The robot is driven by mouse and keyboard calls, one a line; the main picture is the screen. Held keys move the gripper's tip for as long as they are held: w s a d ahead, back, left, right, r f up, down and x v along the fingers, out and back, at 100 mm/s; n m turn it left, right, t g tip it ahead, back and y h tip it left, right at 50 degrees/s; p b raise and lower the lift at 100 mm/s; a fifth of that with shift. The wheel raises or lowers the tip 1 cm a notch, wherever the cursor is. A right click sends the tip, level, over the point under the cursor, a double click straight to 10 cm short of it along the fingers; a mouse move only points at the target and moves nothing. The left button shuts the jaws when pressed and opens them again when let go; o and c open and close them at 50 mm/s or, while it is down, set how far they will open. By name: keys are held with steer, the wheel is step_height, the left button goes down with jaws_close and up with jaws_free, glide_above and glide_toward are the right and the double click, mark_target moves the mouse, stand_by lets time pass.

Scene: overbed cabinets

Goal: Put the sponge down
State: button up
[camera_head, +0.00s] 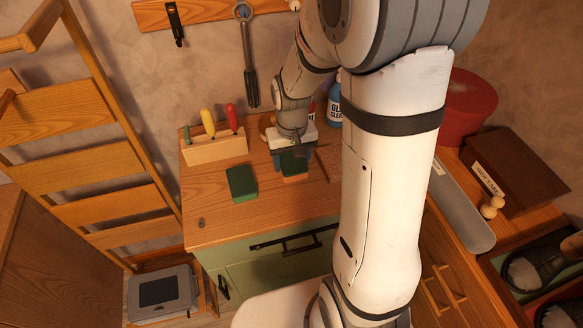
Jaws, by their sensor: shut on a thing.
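My gripper (292,158) points down over the wooden cabinet top, shut on a green sponge (294,168) with an orange underside. The gripper body hides the sponge's upper part. The held sponge is at or just above the wood; I cannot tell whether it touches. A second green sponge (242,183) lies flat on the cabinet top to the left, apart from the gripper. The wooden cabinet top (215,228) has bare wood in front of both sponges.
A wooden holder (215,150) with red and yellow handled tools stands at the back left. A blue-labelled bottle (334,104) stands behind the gripper. A wrench-like tool (248,60) hangs on the wall. My arm hides the cabinet's right side.

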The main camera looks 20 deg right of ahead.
mark_target(292, 170)
steer(key=shift+f, duration=2)
steer(key=shift+s, duration=0.1)
steer(key=shift+f, duration=0.15)
steer(key=o, duration=0.9)
